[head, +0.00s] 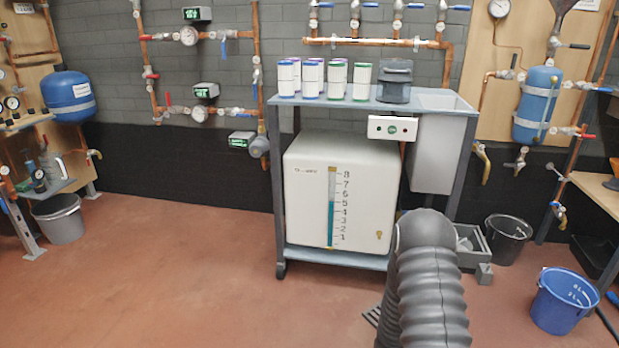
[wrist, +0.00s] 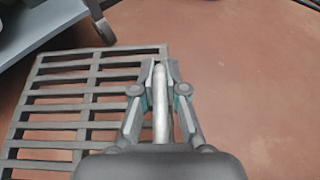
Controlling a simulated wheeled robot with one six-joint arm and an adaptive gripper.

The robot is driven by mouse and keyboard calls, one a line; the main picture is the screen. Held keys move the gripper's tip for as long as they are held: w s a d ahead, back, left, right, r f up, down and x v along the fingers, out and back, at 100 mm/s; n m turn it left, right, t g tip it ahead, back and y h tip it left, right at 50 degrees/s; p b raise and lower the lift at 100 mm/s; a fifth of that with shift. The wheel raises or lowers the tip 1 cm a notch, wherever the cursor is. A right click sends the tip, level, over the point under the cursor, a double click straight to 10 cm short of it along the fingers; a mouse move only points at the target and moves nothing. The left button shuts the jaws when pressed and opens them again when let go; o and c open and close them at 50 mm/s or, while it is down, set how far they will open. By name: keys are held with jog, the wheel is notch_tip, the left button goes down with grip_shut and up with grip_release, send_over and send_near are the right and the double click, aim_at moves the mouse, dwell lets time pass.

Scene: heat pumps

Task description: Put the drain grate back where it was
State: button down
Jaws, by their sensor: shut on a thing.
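The drain grate (wrist: 88,92) is a dark grey slatted panel. In the wrist view it fills the left side, with the reddish floor showing through its slots. My gripper (wrist: 161,68) is shut at the grate's right edge, and a pale rounded bar runs between its fingers. I cannot tell whether this bar is part of the grate. In the head view only a small piece of the grate (head: 371,316) shows low beside my arm, which hides the gripper and the rest. I cannot tell the grate's exact height above the floor. No drain opening is visible.
A wheeled cart (head: 279,210) holds a white tank (head: 305,190) and several canisters (head: 311,80). A grey crate (head: 474,243), a black bucket (head: 508,240) and a blue bucket (head: 560,300) stand to the right.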

jog(key=w+a+r+n+t+y+p, duration=0.1)
jog(key=a+r+n+t+y+p, duration=0.1)
jog(key=a+r, duration=0.9)
jog(key=w+a+r+n+t+y+p, duration=0.1)
jog(key=a+r+n+t+y+p, duration=0.2)
jog(key=a+r, duration=0.9)
jog(key=shift+a+r+n+t+y, duration=0.15)
jog(key=shift+r+n+t+y, duration=0.25)
jog(key=shift+r+n+y, duration=1.6)
jog(key=shift+r+m+h, duration=0.5)
jog(key=shift+r+h, duration=0.2)
jog(key=shift+h, duration=0.2)
